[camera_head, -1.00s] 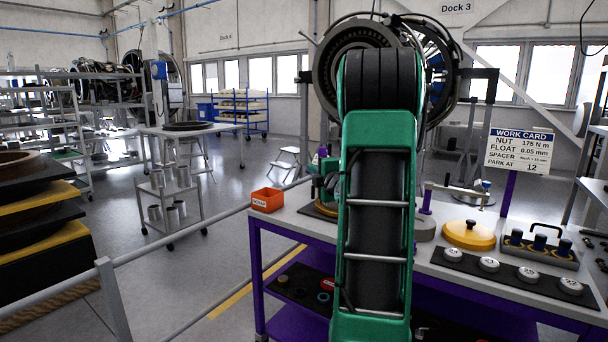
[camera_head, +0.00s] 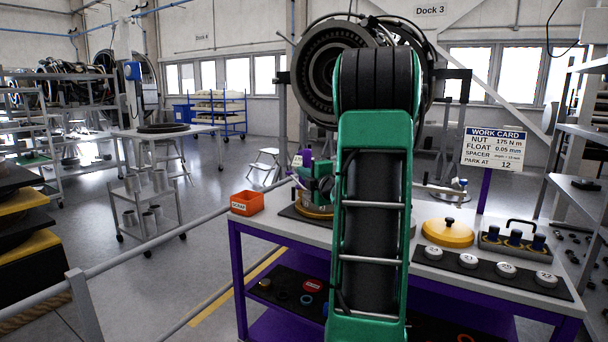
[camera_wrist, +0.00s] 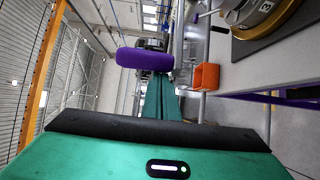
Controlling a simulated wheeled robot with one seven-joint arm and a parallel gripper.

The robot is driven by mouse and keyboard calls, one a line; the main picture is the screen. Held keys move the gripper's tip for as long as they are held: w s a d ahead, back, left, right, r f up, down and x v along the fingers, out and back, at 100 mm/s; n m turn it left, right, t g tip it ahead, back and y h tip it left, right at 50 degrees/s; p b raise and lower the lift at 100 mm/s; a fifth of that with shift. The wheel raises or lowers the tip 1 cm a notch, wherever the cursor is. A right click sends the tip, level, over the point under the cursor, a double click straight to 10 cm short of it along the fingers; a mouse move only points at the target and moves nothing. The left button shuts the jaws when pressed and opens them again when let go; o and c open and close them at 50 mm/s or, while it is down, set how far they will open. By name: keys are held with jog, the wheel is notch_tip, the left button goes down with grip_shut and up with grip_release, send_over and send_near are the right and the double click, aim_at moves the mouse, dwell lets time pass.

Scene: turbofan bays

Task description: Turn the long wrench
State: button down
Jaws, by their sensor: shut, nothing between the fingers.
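My gripper (camera_head: 307,158) shows in the head view as a small purple end beside my green wrist, left of my upright arm. In the wrist view my gripper (camera_wrist: 145,60) is a purple pad with no gap seen and nothing held. It is above the bench, near the round brass-and-steel fixture (camera_head: 316,209), which my arm partly hides. The fixture shows numbers at the top right of the wrist view (camera_wrist: 258,14). A thin grey bar (camera_head: 442,188), possibly the long wrench, lies level above the bench right of my arm. My arm may hide its left end.
An orange bin (camera_head: 247,203) stands at the bench's left corner. A yellow lidded dish (camera_head: 447,233), several white numbered discs (camera_head: 468,261) and a block with dark blue pegs (camera_head: 515,240) are at right. A work card (camera_head: 495,150) stands behind. A rail (camera_head: 165,245) runs along the left.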

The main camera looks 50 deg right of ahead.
jog(key=shift+s+d+r+h, duration=0.1)
jog(key=shift+s+d+h, duration=0.2)
jog(key=shift+s+d, duration=0.55)
jog(key=w+a, duration=0.3)
jog(key=a, duration=0.1)
jog(key=v, duration=0.9)
jog(key=shift+s, duration=0.45)
